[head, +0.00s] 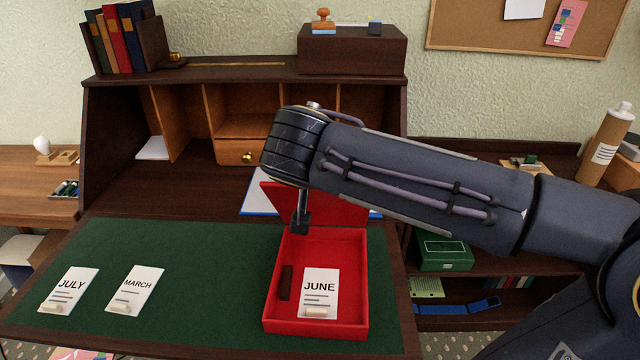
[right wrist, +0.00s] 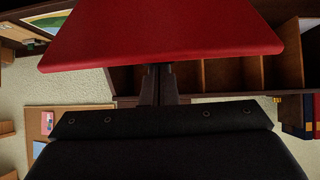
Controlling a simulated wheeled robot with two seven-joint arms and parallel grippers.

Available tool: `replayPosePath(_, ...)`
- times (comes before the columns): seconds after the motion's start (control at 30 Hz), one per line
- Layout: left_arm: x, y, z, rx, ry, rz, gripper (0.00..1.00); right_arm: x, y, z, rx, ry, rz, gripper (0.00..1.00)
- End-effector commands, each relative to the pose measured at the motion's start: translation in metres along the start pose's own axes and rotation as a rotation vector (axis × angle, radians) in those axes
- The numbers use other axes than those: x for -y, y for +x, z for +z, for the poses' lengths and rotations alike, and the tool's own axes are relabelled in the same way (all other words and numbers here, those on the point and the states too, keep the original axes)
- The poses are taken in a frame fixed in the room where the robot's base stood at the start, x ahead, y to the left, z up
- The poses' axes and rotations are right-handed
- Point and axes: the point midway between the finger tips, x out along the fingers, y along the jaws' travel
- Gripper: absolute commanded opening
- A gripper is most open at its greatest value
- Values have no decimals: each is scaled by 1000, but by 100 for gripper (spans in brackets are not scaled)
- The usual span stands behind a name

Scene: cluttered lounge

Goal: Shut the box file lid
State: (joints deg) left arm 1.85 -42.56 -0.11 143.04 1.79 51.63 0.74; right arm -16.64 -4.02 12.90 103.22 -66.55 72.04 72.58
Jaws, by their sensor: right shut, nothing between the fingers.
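The red box file (head: 317,328) stands open on the green desk mat. Its red lid (head: 335,209) is raised at the back, leaning away from the tray, and is partly hidden by my right arm. A JUNE card (head: 319,291) and a dark red-brown block (head: 286,282) lie inside. My right gripper (head: 301,226) is shut and empty, pointing down near the lid by the box's back left. In the right wrist view the lid (right wrist: 160,35) fills the top and the fingers (right wrist: 158,82) reach its edge; I cannot tell whether they touch. My left gripper is not in view.
JULY (head: 70,289) and MARCH (head: 136,289) cards lie on the green mat (head: 200,250) to the left. A blue-edged paper (head: 258,206) lies behind the box. The desk hutch (head: 110,120) rises behind. The mat between MARCH and the box is clear.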

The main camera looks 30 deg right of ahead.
Motion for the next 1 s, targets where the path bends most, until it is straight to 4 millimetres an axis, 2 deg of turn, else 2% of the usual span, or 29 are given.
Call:
replayPosePath(0.03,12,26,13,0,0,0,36,1,4,21,-36,-2,-5,0)
replayPosePath(0.2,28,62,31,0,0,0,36,1,-8,45,-150,-1,-3,0)
replayPosePath(0.4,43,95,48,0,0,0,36,1,-19,68,-260,-1,-2,0)
replayPosePath(0.7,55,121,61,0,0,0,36,0,-28,86,-358,-2,0,0)
replayPosePath(1.0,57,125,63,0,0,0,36,0,-31,88,-382,-2,0,0)
